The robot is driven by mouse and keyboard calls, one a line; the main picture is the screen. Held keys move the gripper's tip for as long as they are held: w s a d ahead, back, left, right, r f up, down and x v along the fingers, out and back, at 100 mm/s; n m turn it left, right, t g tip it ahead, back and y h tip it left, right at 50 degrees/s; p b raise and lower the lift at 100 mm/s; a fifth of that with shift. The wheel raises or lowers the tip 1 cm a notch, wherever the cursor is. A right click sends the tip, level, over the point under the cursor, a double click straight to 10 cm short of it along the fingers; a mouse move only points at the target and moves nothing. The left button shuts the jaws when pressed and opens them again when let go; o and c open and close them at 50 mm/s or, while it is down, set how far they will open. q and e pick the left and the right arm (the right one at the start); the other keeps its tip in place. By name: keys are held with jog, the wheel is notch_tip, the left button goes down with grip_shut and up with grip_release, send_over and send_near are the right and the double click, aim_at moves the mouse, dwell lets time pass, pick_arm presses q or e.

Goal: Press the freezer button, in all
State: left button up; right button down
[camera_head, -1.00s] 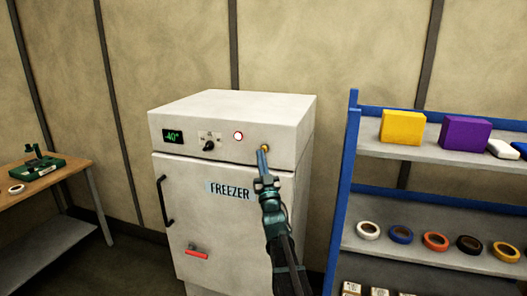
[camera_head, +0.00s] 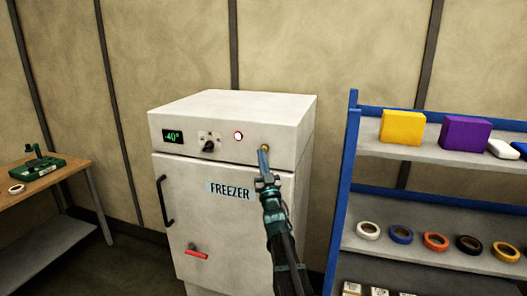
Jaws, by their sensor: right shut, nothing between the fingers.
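The white freezer (camera_head: 225,230) stands against the wall, its door closed and labelled FREEZER. Its top panel carries a green display (camera_head: 173,136) reading -40°, a black knob (camera_head: 209,146), a round white button with a red ring (camera_head: 238,135) and a small brass-coloured round part (camera_head: 265,147) at the right. My right gripper (camera_head: 263,152) is shut and empty. Its tip is at or just below the brass part in the picture; whether it touches cannot be told. The white button is uncovered, up and left of the tip. My left gripper is out of view.
A blue-framed shelf (camera_head: 345,190) at right holds a yellow box (camera_head: 402,127), a purple box (camera_head: 465,134) and several tape rolls. A wooden table (camera_head: 60,178) with a green tool (camera_head: 40,168) stands at left. The freezer has a black door handle (camera_head: 164,201) and a red lever (camera_head: 197,254).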

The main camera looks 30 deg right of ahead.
jog(key=shift+w+d, duration=0.3)
jog(key=shift+d, duration=0.05)
dwell(0.9)
dwell(0.3)
jog(key=shift+s+a, duration=0.55)
jog(key=shift+a, duration=0.15)
jog(key=s+a, duration=0.3)
jog(key=shift+s+a, duration=0.15)
jog(key=shift+a, duration=0.25)
dwell(0.8)
